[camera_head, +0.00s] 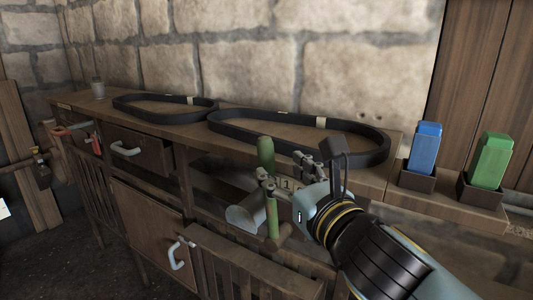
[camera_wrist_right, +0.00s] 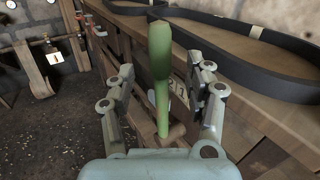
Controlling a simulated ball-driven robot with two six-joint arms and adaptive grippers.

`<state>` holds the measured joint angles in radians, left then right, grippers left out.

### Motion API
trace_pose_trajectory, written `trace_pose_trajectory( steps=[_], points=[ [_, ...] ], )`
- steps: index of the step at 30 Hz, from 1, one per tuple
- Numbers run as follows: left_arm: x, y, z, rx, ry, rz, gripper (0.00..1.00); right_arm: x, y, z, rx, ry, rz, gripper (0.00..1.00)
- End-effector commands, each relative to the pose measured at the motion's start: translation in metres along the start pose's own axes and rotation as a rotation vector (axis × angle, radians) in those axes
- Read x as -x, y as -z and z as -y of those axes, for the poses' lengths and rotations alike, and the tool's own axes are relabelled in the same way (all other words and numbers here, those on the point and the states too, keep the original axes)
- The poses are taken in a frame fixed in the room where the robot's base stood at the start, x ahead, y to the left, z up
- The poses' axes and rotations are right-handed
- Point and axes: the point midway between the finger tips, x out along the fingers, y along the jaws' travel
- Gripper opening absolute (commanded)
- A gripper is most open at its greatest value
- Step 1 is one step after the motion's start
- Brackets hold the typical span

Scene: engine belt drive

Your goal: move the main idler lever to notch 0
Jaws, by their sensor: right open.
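The green-handled lever (camera_head: 265,153), which I take for the main idler lever, stands nearly upright at the front of the bench. In the right wrist view its thick dark green grip (camera_wrist_right: 160,48) tops a thinner, lighter green shaft (camera_wrist_right: 162,108). A number plate reading 1 (camera_head: 286,184) is beside it; no notch 0 mark is readable. My right gripper (camera_head: 284,172) is open, its fingers on either side of the lever with gaps showing in the right wrist view (camera_wrist_right: 166,74). My left gripper is not in view.
Two black belts (camera_head: 165,118) (camera_head: 372,157) lie on the bench top along the stone wall. A blue block (camera_head: 424,147) and a green block (camera_head: 491,160) stand in holders at right. A grey curved part (camera_head: 245,217) sits by the lever. A drawer (camera_head: 140,149) is at left.

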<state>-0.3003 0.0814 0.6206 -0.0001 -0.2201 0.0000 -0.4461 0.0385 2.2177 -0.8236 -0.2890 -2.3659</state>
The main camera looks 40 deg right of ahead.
Motion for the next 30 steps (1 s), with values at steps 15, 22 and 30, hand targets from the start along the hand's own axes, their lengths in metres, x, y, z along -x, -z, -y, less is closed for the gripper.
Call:
trace_pose_trajectory(
  steps=[15, 22, 30],
  points=[
    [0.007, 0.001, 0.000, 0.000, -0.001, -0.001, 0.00, -0.072, 0.000, 0.000, -0.002, -0.001, -0.001, 0.53],
    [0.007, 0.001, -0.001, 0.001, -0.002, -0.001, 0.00, -0.072, 0.001, 0.000, -0.003, -0.001, -0.002, 0.53],
    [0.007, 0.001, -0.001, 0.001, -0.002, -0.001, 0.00, -0.072, 0.001, 0.000, -0.003, -0.001, -0.002, 0.21]
  ],
)
